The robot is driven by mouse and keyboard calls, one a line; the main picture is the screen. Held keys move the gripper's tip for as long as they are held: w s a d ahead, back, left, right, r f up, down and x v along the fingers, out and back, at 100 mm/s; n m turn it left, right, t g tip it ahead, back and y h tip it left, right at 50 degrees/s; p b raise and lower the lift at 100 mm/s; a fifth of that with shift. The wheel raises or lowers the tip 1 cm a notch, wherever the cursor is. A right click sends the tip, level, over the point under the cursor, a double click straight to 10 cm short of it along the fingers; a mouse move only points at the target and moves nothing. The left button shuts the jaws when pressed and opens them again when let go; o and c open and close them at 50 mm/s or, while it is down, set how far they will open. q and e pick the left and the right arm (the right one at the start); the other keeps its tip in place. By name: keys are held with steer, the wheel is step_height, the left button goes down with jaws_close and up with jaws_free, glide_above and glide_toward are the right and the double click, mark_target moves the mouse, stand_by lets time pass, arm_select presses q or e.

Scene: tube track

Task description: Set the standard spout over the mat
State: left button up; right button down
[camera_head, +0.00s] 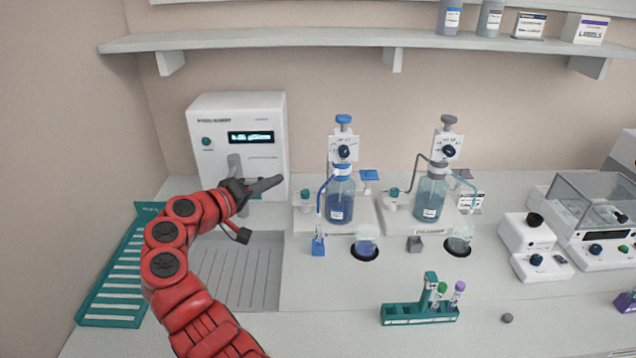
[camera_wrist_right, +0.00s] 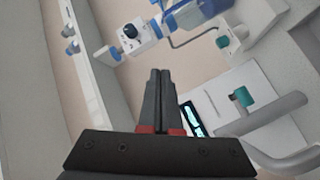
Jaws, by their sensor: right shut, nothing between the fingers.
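The white dispenser unit (camera_head: 222,108) with a lit display stands at the back left. A grey spout piece (camera_head: 235,164) shows on its front, partly hidden behind my right gripper; grey tube-like parts (camera_wrist_right: 275,117) show large at the right of the right wrist view. I cannot read which spout is the standard one. The grey grooved mat (camera_head: 262,285) lies on the bench below the unit, partly covered by my arm. My right gripper (camera_head: 281,180) is shut and empty in front of the unit's lower part, above the mat's back edge. My left gripper is out of view.
Two bottle dispensers, blue (camera_head: 341,196) and grey (camera_head: 431,190), stand right of the unit. A teal slatted rack (camera_head: 112,290) lies at left, a teal tube holder (camera_head: 405,313) at front. A balance (camera_head: 595,205) stands far right. A shelf (camera_head: 290,40) runs above.

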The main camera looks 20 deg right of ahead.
steer(key=w+d+f+p, duration=0.1)
steer(key=d+f+p, duration=0.1)
steer(key=d, duration=0.3)
steer(key=w+d+f+p, duration=0.1)
steer(key=w+d+p, duration=0.1)
steer(key=d, duration=0.4)
steer(key=shift+f+p, duration=0.4)
steer(key=shift+p, duration=0.45)
steer(key=shift+r+t, duration=0.1)
steer(key=shift+t, duration=0.2)
steer(key=shift+s+d+n+y, duration=0.15)
steer(key=shift+s+n+y, duration=0.05)
steer(key=shift+n+y, duration=0.1)
